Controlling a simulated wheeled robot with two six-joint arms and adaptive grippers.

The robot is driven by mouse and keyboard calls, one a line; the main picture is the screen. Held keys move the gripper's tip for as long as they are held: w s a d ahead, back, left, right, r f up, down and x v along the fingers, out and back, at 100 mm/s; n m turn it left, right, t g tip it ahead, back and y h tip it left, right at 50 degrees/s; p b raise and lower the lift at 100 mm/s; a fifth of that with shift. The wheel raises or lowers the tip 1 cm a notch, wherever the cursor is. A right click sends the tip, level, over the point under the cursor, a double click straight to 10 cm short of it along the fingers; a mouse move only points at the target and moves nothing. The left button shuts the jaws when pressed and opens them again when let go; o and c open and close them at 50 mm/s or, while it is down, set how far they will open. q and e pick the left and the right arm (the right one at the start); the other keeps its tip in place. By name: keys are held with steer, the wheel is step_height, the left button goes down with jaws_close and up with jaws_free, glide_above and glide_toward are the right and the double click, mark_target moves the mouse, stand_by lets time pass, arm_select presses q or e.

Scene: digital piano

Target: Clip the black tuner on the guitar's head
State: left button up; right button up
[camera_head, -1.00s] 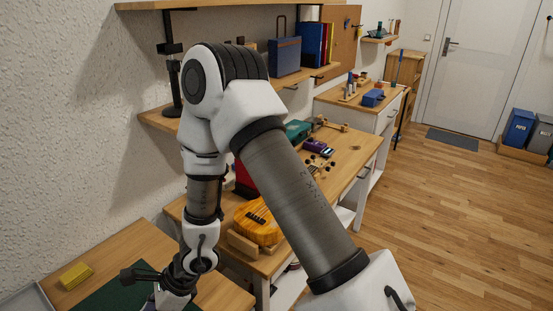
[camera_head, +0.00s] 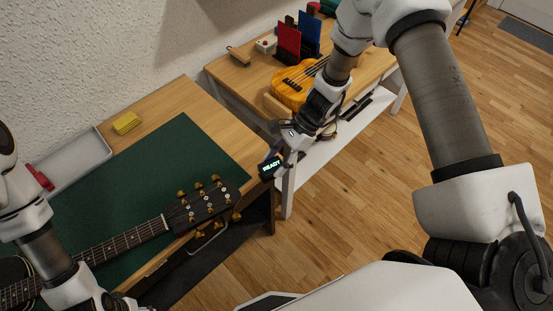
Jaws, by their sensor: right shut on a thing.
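The guitar lies on a green mat, its black head (camera_head: 203,207) with gold tuning pegs pointing right near the bench's front edge. My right gripper (camera_head: 281,153) is shut on the black tuner (camera_head: 270,167), whose lit screen reads "READY". It holds the tuner in the air to the right of the head, apart from it. My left gripper (camera_head: 125,303) is at the lower left, by the guitar's neck (camera_head: 125,240); its fingers are mostly cut off by the frame, so I cannot tell their state.
The green mat (camera_head: 185,150) covers much of the bench. A yellow block (camera_head: 127,123) and a grey tray (camera_head: 75,165) with a red item lie behind it. A ukulele (camera_head: 290,86) rests on the second bench, with red and blue upright holders (camera_head: 288,42) behind.

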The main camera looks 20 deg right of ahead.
mark_target(235, 188)
steer(key=shift+a+f+b, duration=0.15)
steer(key=shift+a+b, duration=0.35)
steer(key=a+b, duration=0.1)
steer(key=a, duration=0.1)
steer(key=a+b, duration=0.1)
steer(key=shift+s+a, duration=0.2)
steer(key=shift+a, duration=0.2)
steer(key=shift+s+a, duration=0.1)
steer(key=shift+a, duration=0.3)
steer(key=shift+r, duration=0.2)
steer(key=shift+s+a+b, duration=0.1)
steer(key=shift+a+b, duration=0.75)
steer(key=shift+a, duration=0.3)
steer(key=shift+s+a+b, duration=0.1)
steer(key=shift+a+b, duration=0.25)
steer(key=shift+a, duration=0.7)
steer(key=o, duration=1.2)
steer(key=shift+r, duration=0.1)
